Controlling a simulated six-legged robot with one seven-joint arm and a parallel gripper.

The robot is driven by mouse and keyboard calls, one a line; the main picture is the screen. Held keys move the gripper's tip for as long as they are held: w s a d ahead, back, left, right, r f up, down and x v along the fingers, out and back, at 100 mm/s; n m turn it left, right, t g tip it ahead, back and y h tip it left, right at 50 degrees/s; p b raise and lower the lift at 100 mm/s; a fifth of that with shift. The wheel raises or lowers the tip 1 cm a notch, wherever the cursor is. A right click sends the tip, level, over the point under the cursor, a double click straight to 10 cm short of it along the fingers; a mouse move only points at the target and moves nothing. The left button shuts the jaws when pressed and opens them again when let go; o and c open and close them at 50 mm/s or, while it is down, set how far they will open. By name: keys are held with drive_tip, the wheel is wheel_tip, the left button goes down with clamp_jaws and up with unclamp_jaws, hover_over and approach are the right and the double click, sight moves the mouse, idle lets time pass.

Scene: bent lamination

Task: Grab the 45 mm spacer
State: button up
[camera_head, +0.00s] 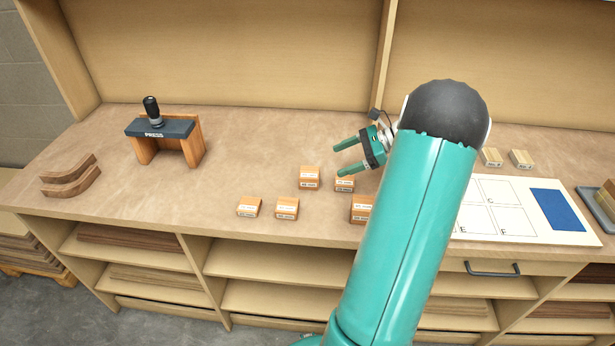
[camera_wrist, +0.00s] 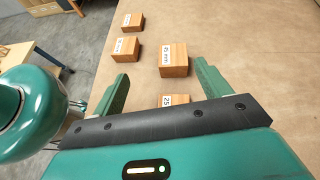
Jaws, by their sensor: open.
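Several small wooden spacer blocks with white labels stand near the bench's front edge in the head view. Two are further back, a taller one (camera_head: 309,178) and a lower one (camera_head: 344,183); three are in front, left (camera_head: 249,207), middle (camera_head: 287,208) and right (camera_head: 360,209), the last partly behind my arm. I cannot tell which is the 45 mm spacer. My gripper (camera_head: 342,158) is open and empty above the back pair. In the wrist view, one labelled block (camera_wrist: 173,60) shows between the fingertips; a nearer one, label starting "25" (camera_wrist: 175,99), is partly hidden by the gripper.
A press (camera_head: 160,130) stands at the left rear, with curved wood strips (camera_head: 72,178) at far left. At right are a white marked board (camera_head: 490,208) with a blue patch, two pale blocks (camera_head: 507,158) and a grey tray (camera_head: 592,205).

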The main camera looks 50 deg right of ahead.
sight(314, 172)
drive_tip(key=d, duration=0.1)
drive_tip(key=s+d+f+m+t, duration=0.1)
drive_tip(key=s+d+f+m, duration=0.1)
drive_tip(key=d, duration=0.1)
drive_tip(key=shift+s+t, duration=0.15)
drive_tip(key=shift+t, duration=0.25)
drive_tip(key=x, duration=1.3)
drive_tip(key=shift+a, duration=0.25)
drive_tip(key=shift+c, duration=0.5)
drive_tip(key=c, duration=1)
